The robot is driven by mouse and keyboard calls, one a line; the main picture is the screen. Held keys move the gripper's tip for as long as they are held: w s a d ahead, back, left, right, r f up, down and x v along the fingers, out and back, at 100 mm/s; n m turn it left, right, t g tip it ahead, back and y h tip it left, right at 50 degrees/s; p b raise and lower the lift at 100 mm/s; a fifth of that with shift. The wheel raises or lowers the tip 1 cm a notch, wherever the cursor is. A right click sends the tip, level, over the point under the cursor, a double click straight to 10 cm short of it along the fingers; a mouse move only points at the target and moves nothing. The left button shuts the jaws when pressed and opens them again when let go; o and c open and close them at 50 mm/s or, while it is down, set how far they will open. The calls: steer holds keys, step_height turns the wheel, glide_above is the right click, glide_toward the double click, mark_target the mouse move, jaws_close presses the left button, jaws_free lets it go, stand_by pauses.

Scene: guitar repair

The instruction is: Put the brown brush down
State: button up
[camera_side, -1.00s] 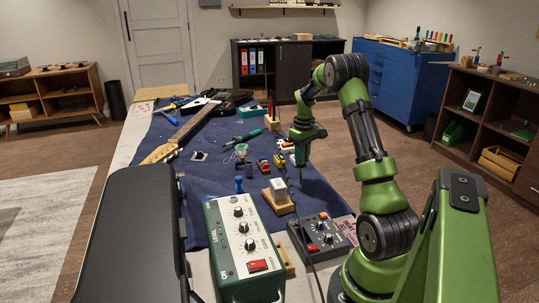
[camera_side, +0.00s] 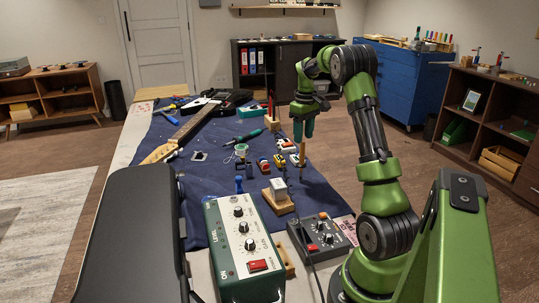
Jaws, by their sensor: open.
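The brown brush (camera_side: 302,154) shows as a thin upright brown stick near the right edge of the blue mat (camera_side: 227,192). Its lower end is too small to make out, so I cannot tell what it rests on. My gripper (camera_side: 304,136) is open, with its green fingers pointing down just above the brush's top. It looks clear of the brush.
Small coloured parts (camera_side: 263,164) lie left of the brush. A block on a wooden stand (camera_side: 278,190), a green amplifier box (camera_side: 246,250) and a grey control box (camera_side: 322,238) stand nearer the camera. A guitar (camera_side: 185,135) lies along the mat's far left.

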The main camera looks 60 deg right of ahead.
step_height(320, 180, up, 3)
steer(key=shift+a+r, duration=0.1)
steer(key=shift+r, duration=0.1)
steer(key=w+a+r+t, duration=0.15)
steer(key=a+r, duration=0.25)
steer(key=a, duration=0.8)
steer(key=w+a+r+t, duration=0.1)
steer(key=a+r+t, duration=0.25)
steer(key=a, duration=0.95)
steer(key=s+a+f+t+y, duration=0.1)
steer(key=s+a, duration=0.3)
steer(key=a, duration=0.4)
steer(key=s+a+f+t+y, duration=0.1)
steer(key=s+a, duration=0.4)
steer(key=a, duration=0.3)
steer(key=shift+s+f, duration=0.2)
steer(key=shift+s, duration=0.1)
